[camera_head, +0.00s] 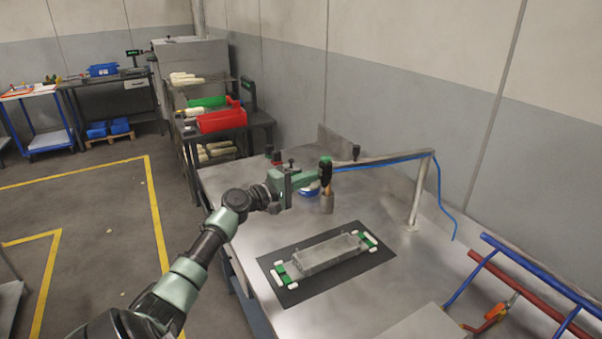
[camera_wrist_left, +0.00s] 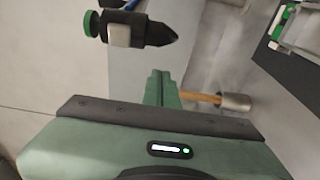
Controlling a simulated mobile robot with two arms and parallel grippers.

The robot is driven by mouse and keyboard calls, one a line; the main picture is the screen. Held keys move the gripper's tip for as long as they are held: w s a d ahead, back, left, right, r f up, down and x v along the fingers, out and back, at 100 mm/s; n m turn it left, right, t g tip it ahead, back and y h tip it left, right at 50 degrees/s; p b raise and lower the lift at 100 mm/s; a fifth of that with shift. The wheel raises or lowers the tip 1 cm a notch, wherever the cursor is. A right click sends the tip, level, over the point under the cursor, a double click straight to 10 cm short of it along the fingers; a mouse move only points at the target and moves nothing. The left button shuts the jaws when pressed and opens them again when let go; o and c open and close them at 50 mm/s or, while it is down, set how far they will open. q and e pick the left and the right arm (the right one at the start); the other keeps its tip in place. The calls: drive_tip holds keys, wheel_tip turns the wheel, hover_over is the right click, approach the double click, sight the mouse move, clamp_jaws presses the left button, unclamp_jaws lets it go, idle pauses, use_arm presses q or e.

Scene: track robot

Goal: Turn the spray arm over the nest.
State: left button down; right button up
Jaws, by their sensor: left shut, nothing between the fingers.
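The spray arm (camera_head: 385,160) is a grey tube on an upright post (camera_head: 416,192) on the metal table, with a blue hose along it. Its black spray head (camera_head: 326,172) hangs at the left end, left of and beyond the nest. In the left wrist view the head (camera_wrist_left: 140,30) shows a green knob and a dark cone. The nest (camera_head: 332,254) is a grey block on a black mat, with green and white pieces at its ends. My left gripper (camera_head: 310,178) is shut and empty, just left of the spray head; its fingers show in the wrist view (camera_wrist_left: 164,88), apart from the head.
A brown stick with a grey cylinder (camera_wrist_left: 235,101) shows beyond my fingers. Blue and red rails (camera_head: 530,275) stand at the table's right. Red bins (camera_head: 222,119) stand on a rack at the back left. The table between nest and post is clear.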

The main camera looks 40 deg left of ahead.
sight(328, 188)
use_arm(q)
drive_tip(key=shift+s+d+r+p, duration=0.1)
drive_tip(key=shift+s+d+p, duration=0.25)
drive_tip(key=shift+d, duration=0.25)
drive_tip(key=shift+s+d+r+p, duration=0.1)
drive_tip(key=shift+s+d+p, duration=0.25)
drive_tip(key=shift+d, duration=0.25)
drive_tip(key=shift+f, duration=0.1)
drive_tip(key=shift+n+y, duration=0.4)
drive_tip(key=shift+y, duration=0.2)
drive_tip(key=d+p, duration=0.1)
drive_tip(key=s+d+p, duration=0.1)
drive_tip(key=d, duration=0.1)
drive_tip(key=s+d+p, duration=0.1)
drive_tip(key=p, duration=0.1)
drive_tip(key=shift+s+d, duration=0.1)
drive_tip(key=shift+d, duration=0.15)
drive_tip(key=shift+f, duration=0.2)
